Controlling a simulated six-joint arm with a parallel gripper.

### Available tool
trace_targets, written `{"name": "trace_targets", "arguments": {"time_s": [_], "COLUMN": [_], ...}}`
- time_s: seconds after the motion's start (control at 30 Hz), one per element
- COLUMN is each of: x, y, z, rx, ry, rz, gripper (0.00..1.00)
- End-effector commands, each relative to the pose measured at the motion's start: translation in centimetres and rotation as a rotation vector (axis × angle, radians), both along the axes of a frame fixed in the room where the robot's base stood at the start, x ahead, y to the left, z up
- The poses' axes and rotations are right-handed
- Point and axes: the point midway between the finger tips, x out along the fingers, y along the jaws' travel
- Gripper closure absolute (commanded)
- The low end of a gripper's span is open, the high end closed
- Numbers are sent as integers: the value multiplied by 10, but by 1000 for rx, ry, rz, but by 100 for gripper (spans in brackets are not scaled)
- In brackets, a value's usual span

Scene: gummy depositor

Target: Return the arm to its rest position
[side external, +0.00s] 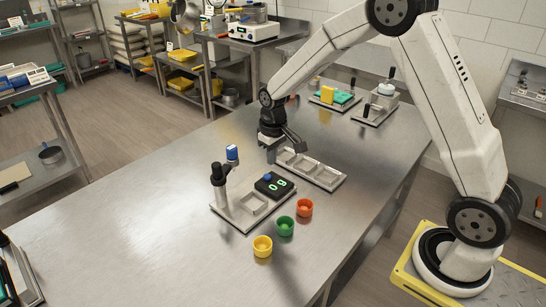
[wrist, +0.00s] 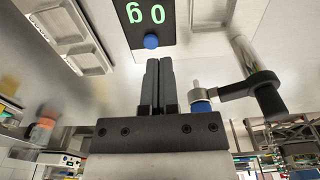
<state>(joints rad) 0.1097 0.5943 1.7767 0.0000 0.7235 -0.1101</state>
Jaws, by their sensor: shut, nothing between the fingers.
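My gripper (side external: 292,143) hangs over the steel table (side external: 150,190), near the back of the mould tray (side external: 325,175). In the wrist view my gripper (wrist: 158,65) has its two dark fingers pressed together, with nothing between them. They point toward the black display (wrist: 150,20) with green digits and a blue knob. The display (side external: 273,185) sits on a metal base plate (side external: 230,212) beside a black-topped post (side external: 218,180). My arm is bent, reaching over the table from the right.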

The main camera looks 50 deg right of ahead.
Motion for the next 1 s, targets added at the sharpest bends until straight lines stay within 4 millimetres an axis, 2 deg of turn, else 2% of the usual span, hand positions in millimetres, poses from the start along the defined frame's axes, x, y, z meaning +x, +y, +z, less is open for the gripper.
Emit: {"name": "trace_targets", "arguments": {"time_s": [0.3,0.7,0.8,1.0], "x": [-67,-158,-173,-185], "y": [25,47,50,52], "z": [24,32,31,30], "rx": [-3,2,4,5], "ry": [-74,-161,-175,-185], "rz": [1,2,1,0], "gripper": [100,100,100,100]}}
